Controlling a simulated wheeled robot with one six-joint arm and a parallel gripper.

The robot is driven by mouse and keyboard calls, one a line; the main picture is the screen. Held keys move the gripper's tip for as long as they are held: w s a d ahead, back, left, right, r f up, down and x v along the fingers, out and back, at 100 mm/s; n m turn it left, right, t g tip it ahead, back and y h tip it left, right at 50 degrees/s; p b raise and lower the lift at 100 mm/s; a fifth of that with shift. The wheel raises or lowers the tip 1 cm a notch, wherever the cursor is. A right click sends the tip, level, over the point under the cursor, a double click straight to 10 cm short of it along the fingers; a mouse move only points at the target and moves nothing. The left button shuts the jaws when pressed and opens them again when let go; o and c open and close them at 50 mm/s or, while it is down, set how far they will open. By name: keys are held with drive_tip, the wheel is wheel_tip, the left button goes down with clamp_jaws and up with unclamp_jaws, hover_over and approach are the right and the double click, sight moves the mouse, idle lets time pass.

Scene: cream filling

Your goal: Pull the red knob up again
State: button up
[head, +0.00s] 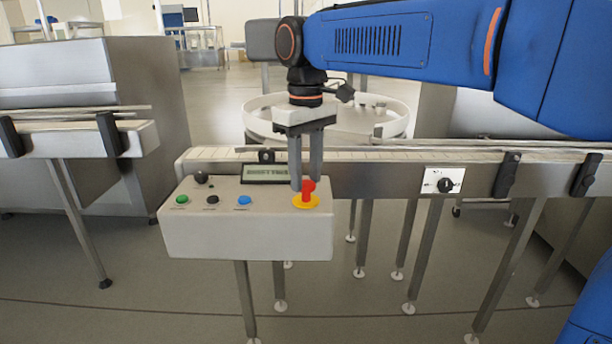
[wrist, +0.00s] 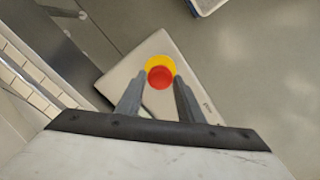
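The red knob (head: 308,189) stands on a yellow disc (head: 306,201) at the right end of the control box's top. In the wrist view the red knob (wrist: 160,77) lies just beyond and between the fingertips, with the yellow disc (wrist: 159,64) around it. My gripper (head: 305,183) points down at the knob, its fingertips close to it. In the wrist view my gripper (wrist: 159,98) has its two fingers apart, with a gap between them. Whether a finger touches the knob cannot be told.
The control box (head: 246,239) also carries a display (head: 268,174), a black knob (head: 201,177), and green (head: 182,199), black (head: 212,199) and blue (head: 244,200) buttons. A conveyor (head: 390,178) runs right behind it, with a round white table (head: 365,122) beyond. Open floor lies in front.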

sight(306, 183)
drive_tip(key=o, duration=0.3)
drive_tip(key=shift+r, duration=0.2)
wheel_tip(306, 183, up, 17)
idle(0.4)
drive_tip(key=s+d+f+m+t, duration=0.25)
drive_tip(key=s+d+f, duration=0.45)
drive_tip(key=d+f, duration=0.5)
drive_tip(key=s+d+f+m+t, duration=0.1)
drive_tip(key=s+d+f+m, duration=0.3)
drive_tip(key=s+d+f, duration=0.55)
drive_tip(key=s+d+f+m, duration=0.1)
drive_tip(key=s+d+f, duration=0.1)
drive_tip(key=f, duration=0.5)
drive_tip(key=s+d+f+m+t, duration=0.1)
drive_tip(key=s+d+f, duration=0.1)
drive_tip(key=f, duration=0.6)
drive_tip(key=shift+s+d+f, duration=0.15)
drive_tip(key=shift+d+f, duration=0.05)
drive_tip(key=shift+d, duration=0.65)
